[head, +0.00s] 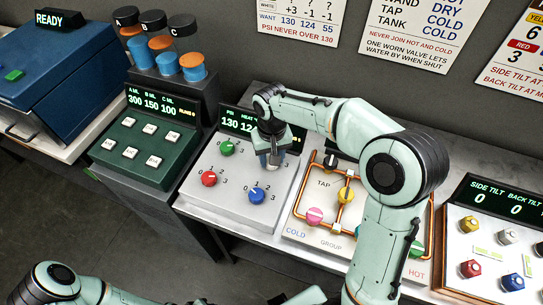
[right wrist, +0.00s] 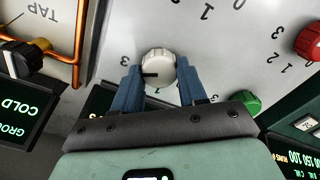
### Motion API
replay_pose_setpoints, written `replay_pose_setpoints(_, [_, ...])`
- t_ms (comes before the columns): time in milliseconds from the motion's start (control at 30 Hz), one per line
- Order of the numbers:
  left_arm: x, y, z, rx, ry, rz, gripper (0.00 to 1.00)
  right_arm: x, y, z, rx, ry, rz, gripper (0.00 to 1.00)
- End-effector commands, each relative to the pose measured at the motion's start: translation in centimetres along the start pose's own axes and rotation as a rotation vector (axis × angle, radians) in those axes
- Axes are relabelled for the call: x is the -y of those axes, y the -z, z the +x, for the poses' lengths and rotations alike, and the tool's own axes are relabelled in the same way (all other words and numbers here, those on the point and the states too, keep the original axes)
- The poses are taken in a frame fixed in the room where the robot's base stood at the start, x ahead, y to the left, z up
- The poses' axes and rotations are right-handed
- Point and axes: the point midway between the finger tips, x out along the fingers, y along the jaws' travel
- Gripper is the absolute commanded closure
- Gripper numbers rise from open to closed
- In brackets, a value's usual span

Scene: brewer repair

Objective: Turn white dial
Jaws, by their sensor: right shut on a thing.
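The white dial (right wrist: 158,67) sits on the light grey panel (right wrist: 215,25), with a dark pointer mark on its face. In the right wrist view my right gripper (right wrist: 156,84) has its blue-grey fingers on both sides of the dial, shut on it. In the head view my right gripper (head: 272,160) reaches down onto the upper right of the grey panel and mostly hides the dial. My left arm shows at the bottom left of the head view, but its gripper is not in view.
The grey panel also has a green dial (head: 227,147), a red dial (head: 209,178) and a blue dial (head: 257,194). A display (head: 232,123) stands behind them. Right of it is a board with copper pipes (head: 296,205); left is a green button box (head: 118,158).

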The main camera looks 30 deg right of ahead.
Motion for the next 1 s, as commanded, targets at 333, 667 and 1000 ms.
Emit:
replay_pose_setpoints(333, [0.03,-0.04,0.06,0.0,0.0,0.0,0.57,-0.05,0.11,-0.19,-0.005,0.001,0.065,0.89])
replay_pose_setpoints(667, [0.03,-0.04,0.06,0.0,0.0,0.0,0.57,-0.05,0.12,-0.2,-0.006,0.001,0.068,0.89])
replay_pose_setpoints(1000, [0.04,-0.04,0.07,0.001,0.0,0.0,0.57,-0.03,0.05,-0.08,-0.002,0.0,0.065,0.33])
